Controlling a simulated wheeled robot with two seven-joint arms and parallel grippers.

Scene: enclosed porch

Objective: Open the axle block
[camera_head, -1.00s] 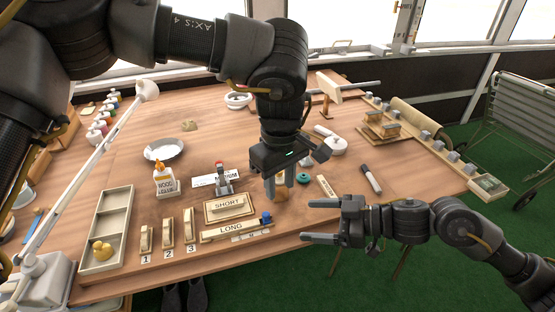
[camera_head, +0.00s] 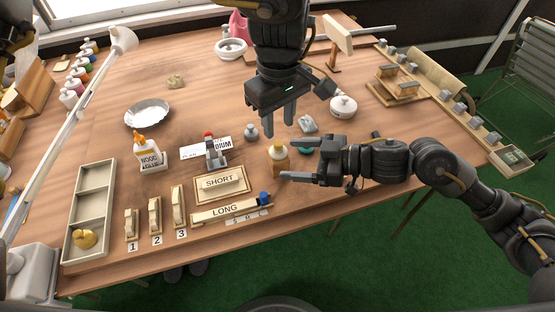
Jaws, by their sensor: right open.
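No part is clearly marked as the axle block. A small brown block-like item with a yellowish top (camera_head: 278,160) stands near the table's front edge and may be it, but I cannot tell. My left gripper (camera_head: 279,130) is open and empty, pointing down above and behind this item. My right gripper (camera_head: 288,160) is open, reaching in from the right with its fingertips just beside the item. I cannot tell whether they touch it. Labelled wooden pieces SHORT (camera_head: 219,182) and LONG (camera_head: 222,211) lie to the left; LONG has a blue knob (camera_head: 263,198) at its end.
A red-topped clamp (camera_head: 214,150), a glue bottle (camera_head: 148,153), a metal dish (camera_head: 147,113) and a compartment tray (camera_head: 91,200) stand to the left.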

